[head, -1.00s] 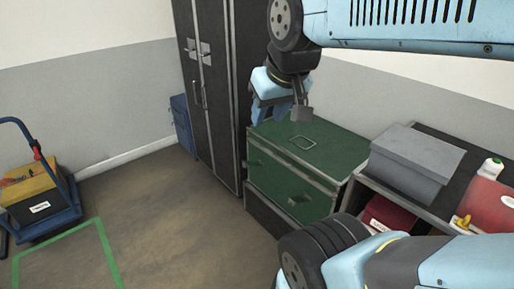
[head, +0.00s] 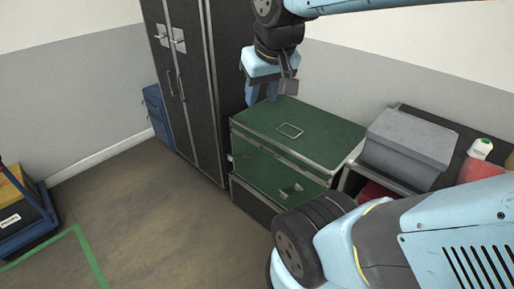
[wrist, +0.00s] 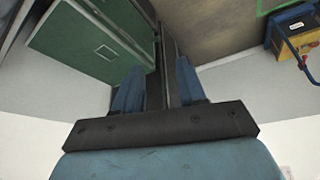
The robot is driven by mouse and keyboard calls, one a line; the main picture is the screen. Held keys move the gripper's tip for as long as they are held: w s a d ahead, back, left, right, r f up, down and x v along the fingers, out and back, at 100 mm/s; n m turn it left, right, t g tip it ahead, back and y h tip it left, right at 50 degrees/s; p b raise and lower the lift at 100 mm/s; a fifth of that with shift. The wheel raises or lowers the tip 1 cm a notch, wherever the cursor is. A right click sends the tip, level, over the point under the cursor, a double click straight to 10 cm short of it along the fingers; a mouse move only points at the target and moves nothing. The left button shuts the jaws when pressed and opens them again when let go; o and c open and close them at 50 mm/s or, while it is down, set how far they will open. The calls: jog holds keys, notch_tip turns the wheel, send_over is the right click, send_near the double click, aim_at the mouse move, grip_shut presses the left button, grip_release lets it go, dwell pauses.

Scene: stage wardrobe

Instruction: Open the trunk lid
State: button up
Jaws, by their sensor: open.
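The green trunk (head: 325,136) stands against the wall with its lid down. A recessed rectangular handle (head: 291,130) is on the lid's top, and a metal latch (head: 291,191) shows on the front. The trunk also appears at the upper left of the wrist view (wrist: 75,45). My gripper (head: 262,98) hangs over the trunk's back left corner, near the cabinet, fingers pointing down. In the wrist view its two blue fingers (wrist: 160,72) are apart with nothing between them. I cannot tell how high it is above the lid.
A tall black cabinet (head: 190,90) stands just left of the trunk. A shelf on the right holds a grey box (head: 408,147) and a white-capped red bottle (head: 478,160). A blue trolley (head: 38,225) is at far left. Floor in front is clear. My arm hides the trunk's lower right.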

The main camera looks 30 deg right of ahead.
jog(key=w+d+f+m+g+h, duration=0.1)
jog(key=w+d+f+g+h, duration=0.25)
jog(key=w+f, duration=0.6)
jog(key=w+d+f+g+h, duration=0.2)
jog(key=w+d+f+h, duration=0.15)
jog(key=w+f, duration=0.55)
jog(key=w+f+n+t+h, duration=0.2)
jog(key=w+f, duration=0.1)
jog(key=f, duration=0.6)
jog(key=w+f+n+t+h, duration=0.2)
jog(key=w+f+h, duration=0.1)
jog(key=f, duration=0.6)
jog(key=w+f+n+t+h, duration=0.1)
jog(key=w+f+t+h, duration=0.15)
jog(key=f, duration=0.65)
jog(key=x, duration=1.3)
jog(key=shift+d+f, duration=0.2)
jog(key=shift+f, duration=0.1)
jog(key=shift+c, duration=0.2)
grip_shut()
